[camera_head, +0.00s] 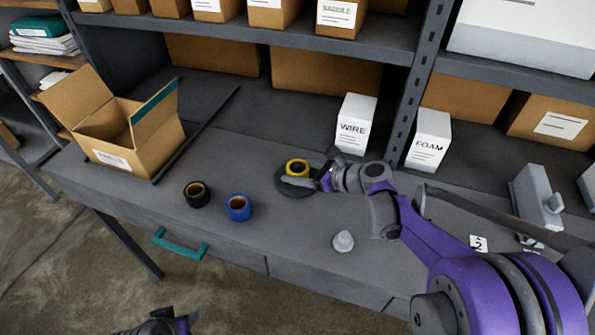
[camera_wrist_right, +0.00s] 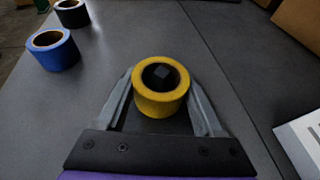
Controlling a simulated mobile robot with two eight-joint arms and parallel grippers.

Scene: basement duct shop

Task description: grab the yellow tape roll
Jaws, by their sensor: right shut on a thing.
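The yellow tape roll (camera_head: 297,167) is near the middle of the bench, and it also shows in the right wrist view (camera_wrist_right: 160,105). It stands with its hole facing up. My right gripper (camera_head: 298,176) is shut on it, with one finger on each side of the roll in the wrist view (camera_wrist_right: 160,92). A dark round shape (camera_head: 289,188) shows just below the roll. I cannot tell whether the roll touches the surface under it. Part of my left gripper (camera_head: 162,327) shows low at the bottom edge, away from the bench; its jaw opening is unclear.
A black roll (camera_head: 197,194) and a blue roll (camera_head: 239,208) stand to the left. An open cardboard box (camera_head: 125,140) is farther left. White WIRE (camera_head: 355,125) and FOAM (camera_head: 429,140) boxes stand behind, beside a shelf post (camera_head: 416,85). A small pale object (camera_head: 343,241) is in front.

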